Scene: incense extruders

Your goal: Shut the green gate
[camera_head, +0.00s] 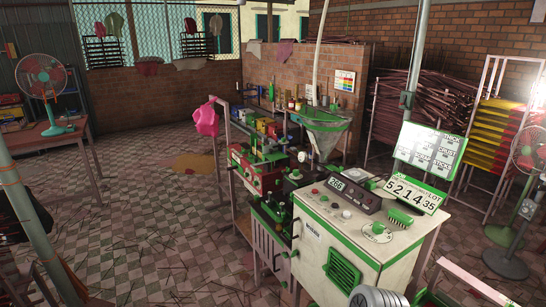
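I cannot single out the green gate for certain. Green parts show on the machines: a louvred green panel (343,270) on the front of the white extruder cabinet (325,235), and a green-rimmed hopper (322,121) behind it. Whether any of these is a gate, and whether it is open or shut, I cannot tell.
A pole (40,225) stands close at the left. A green fan (45,90) sits on a table at the far left, and another fan (526,150) stands at the right. Racks (490,120) line the right wall. The checkered floor (140,225) left of the machines is mostly open, with scattered sticks.

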